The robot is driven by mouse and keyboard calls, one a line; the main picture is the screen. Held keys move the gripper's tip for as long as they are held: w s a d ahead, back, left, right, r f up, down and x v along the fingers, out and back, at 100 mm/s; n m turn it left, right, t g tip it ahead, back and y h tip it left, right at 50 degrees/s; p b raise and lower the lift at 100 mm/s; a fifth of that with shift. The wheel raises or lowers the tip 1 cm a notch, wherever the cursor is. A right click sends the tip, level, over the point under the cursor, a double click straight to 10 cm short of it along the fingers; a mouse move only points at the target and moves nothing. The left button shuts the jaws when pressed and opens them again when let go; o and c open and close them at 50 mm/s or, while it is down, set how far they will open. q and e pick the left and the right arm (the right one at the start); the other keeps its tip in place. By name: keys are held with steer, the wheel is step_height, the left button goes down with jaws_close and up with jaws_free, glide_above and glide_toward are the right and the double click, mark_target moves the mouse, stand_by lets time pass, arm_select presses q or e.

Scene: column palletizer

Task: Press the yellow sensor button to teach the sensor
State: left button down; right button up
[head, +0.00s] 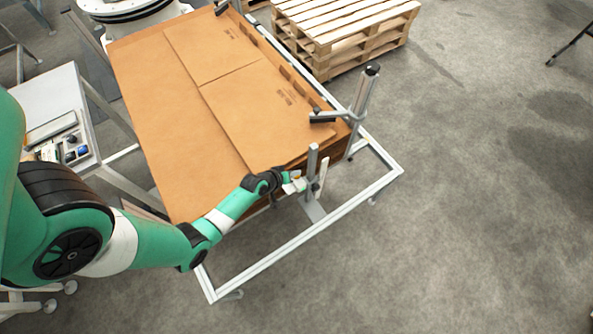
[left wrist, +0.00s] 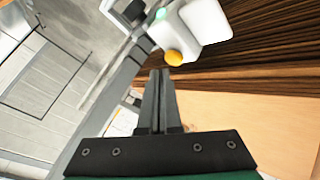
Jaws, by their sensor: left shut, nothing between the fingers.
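The yellow sensor button (left wrist: 174,58) sits on the lower end of a white sensor body (left wrist: 204,20) in the left wrist view. A small green spot shows on the sensor beside it. My left gripper (left wrist: 161,74) is shut and empty, its fingertips just below the button in the picture; I cannot tell whether they touch it. In the head view my left gripper (head: 292,186) is at the front corner of the cardboard stack, next to a short upright post (head: 312,163). The sensor is too small there to make out its button. My right gripper is not in view.
Flat cardboard sheets (head: 150,90) lie stacked in a metal frame (head: 290,243) with clamp posts (head: 365,92). Wooden pallets (head: 345,35) stand behind at the right. A side table (head: 55,100) with small items is at the left. The floor at the right is clear.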

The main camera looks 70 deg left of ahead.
mark_target(295, 179)
arm_select(q)
steer(key=shift+r, duration=0.15)
step_height(295, 179, up, 5)
steer(key=p, duration=0.4)
steer(key=shift+p, duration=0.4)
stand_by(0.6)
